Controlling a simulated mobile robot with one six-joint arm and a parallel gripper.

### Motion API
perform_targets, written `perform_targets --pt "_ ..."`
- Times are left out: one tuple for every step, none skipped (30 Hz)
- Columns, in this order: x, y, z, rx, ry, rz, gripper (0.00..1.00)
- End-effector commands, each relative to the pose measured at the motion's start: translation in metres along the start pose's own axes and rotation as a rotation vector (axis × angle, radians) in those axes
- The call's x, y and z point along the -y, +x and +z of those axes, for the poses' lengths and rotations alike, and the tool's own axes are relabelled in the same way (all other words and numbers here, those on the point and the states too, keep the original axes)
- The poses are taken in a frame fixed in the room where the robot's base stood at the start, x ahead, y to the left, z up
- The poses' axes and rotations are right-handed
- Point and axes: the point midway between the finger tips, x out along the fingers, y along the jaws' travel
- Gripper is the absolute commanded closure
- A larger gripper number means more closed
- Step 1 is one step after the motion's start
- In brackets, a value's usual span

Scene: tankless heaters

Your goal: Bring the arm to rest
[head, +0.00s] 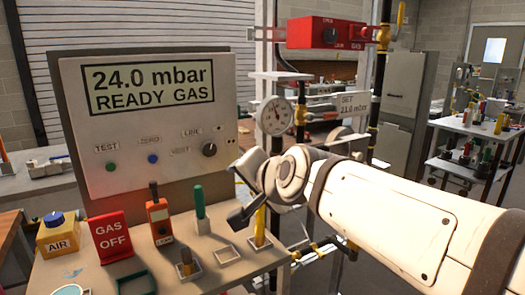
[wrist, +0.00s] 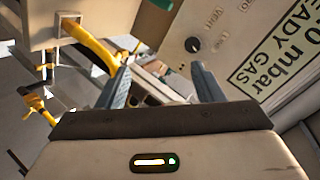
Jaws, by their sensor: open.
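My white arm (head: 390,215) reaches in from the right in the head view. My gripper (head: 243,192) is at its end, in front of the right edge of the grey test panel and above the bench. In the wrist view my gripper (wrist: 163,78) shows two grey fingers spread apart with nothing held between them. The panel (head: 165,130) has a screen (head: 150,86) reading 24.0 mbar READY GAS; it also shows tilted in the wrist view (wrist: 225,50). A yellow-handled tool (head: 260,224) stands in a holder just below my gripper.
The bench (head: 210,268) holds a red GAS OFF sign (head: 111,236), a yellow AIR box (head: 58,233), an orange device (head: 160,222) and a green-handled tool (head: 200,210). A pressure gauge (head: 275,116) and red valve unit (head: 325,33) stand behind. A shelved cart (head: 470,140) is at right.

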Motion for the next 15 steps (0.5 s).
perform_targets --pt "-0.007 -0.014 -0.009 0.023 -0.053 0.069 0.39" --pt "-0.019 -0.019 -0.01 0.045 -0.094 0.115 0.39" --pt "-0.035 -0.028 -0.01 0.08 -0.148 0.18 0.39" --pt "-0.048 -0.036 -0.01 0.109 -0.188 0.23 0.39" --pt "-0.06 -0.044 -0.01 0.141 -0.228 0.278 0.39" --pt "-0.077 -0.057 -0.009 0.188 -0.279 0.341 0.39" --pt "-0.089 -0.067 -0.007 0.225 -0.314 0.386 0.39" --pt "-0.102 -0.077 -0.005 0.262 -0.346 0.43 0.39" --pt "-0.116 -0.09 -0.003 0.314 -0.386 0.482 0.39" --pt "-0.126 -0.101 -0.001 0.352 -0.412 0.517 0.39" --pt "-0.135 -0.111 0.002 0.389 -0.435 0.549 0.39" --pt "-0.146 -0.123 0.005 0.437 -0.462 0.587 0.39" --pt "-0.153 -0.131 0.007 0.469 -0.479 0.61 0.39" --pt "-0.159 -0.139 0.01 0.499 -0.492 0.631 0.39" --pt "-0.166 -0.148 0.013 0.534 -0.509 0.653 0.39"
